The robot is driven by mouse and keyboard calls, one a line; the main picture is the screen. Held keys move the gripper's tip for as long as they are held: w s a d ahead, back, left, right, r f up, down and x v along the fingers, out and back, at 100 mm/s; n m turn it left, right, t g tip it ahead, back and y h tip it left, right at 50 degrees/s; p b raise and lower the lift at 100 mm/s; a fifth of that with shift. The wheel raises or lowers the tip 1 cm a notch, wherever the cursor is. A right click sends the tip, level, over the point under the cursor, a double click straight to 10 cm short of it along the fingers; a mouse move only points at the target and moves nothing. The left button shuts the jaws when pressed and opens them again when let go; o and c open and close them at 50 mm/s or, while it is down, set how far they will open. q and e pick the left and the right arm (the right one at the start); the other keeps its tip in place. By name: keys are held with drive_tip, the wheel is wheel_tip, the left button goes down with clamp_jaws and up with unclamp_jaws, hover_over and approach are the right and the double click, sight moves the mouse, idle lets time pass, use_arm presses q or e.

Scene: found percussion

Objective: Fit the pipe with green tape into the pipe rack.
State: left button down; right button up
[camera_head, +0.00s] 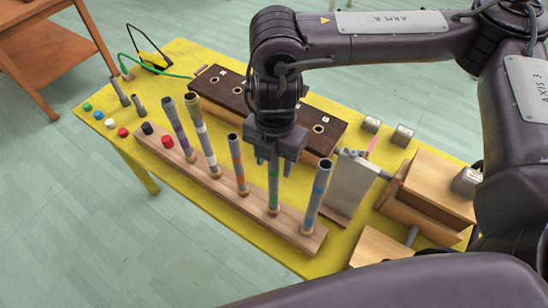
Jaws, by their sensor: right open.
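The pipe with green tape (274,186) stands upright in the long light wooden bar (210,194), which looks like the pipe rack. It stands in the row between the orange-taped pipe (237,160) and the blue-taped pipe (317,196). My right gripper (275,160) points down over the green-taped pipe, with its open fingers either side of the pipe's upper part. The pipe's top end is hidden by the gripper; I cannot tell whether the fingers touch it. My left gripper is not in view.
A dark wooden block (222,87) with holes lies behind the row. Purple-taped (179,130) and white-taped (203,135) pipes stand further left. A grey metal plate (351,182) and wooden boxes (437,185) crowd the right. Small coloured caps lie at the yellow table's (165,190) left end.

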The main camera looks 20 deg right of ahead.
drive_tip(key=shift+r, duration=0.1)
drive_tip(key=shift+w+d+r, duration=0.1)
drive_tip(key=shift+r, duration=3.7)
